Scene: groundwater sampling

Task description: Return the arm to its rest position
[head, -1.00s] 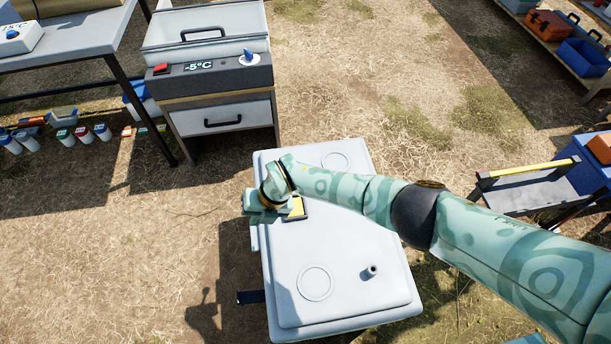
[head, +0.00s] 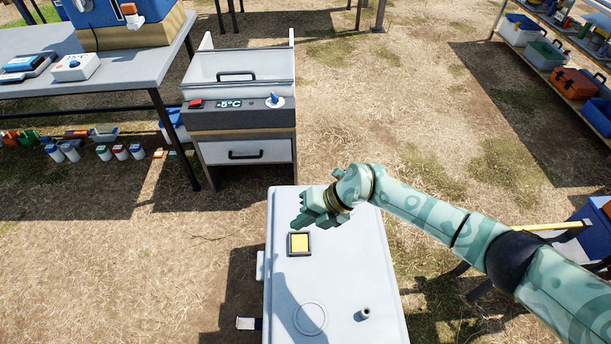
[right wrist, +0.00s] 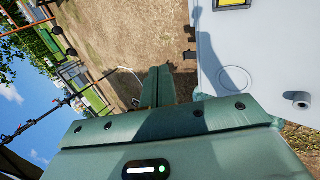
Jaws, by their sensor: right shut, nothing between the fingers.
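My right arm comes in from the right in the head view. Its gripper (head: 305,222) is above the far left part of a white lidded box (head: 350,275), close to a yellow square in a dark frame (head: 299,243). The gripper is shut and empty. In the right wrist view its fingers (right wrist: 158,87) lie together, and the white box (right wrist: 265,60) and part of the yellow square (right wrist: 232,3) show at upper right. My left gripper is in neither view.
A grey cooling unit (head: 240,117) reading -5°C stands beyond the box. A grey table (head: 115,78) is at upper left, with several small bottles (head: 104,152) near the ground. A shelf (head: 560,85) with crates is at upper right. Bare ground lies between.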

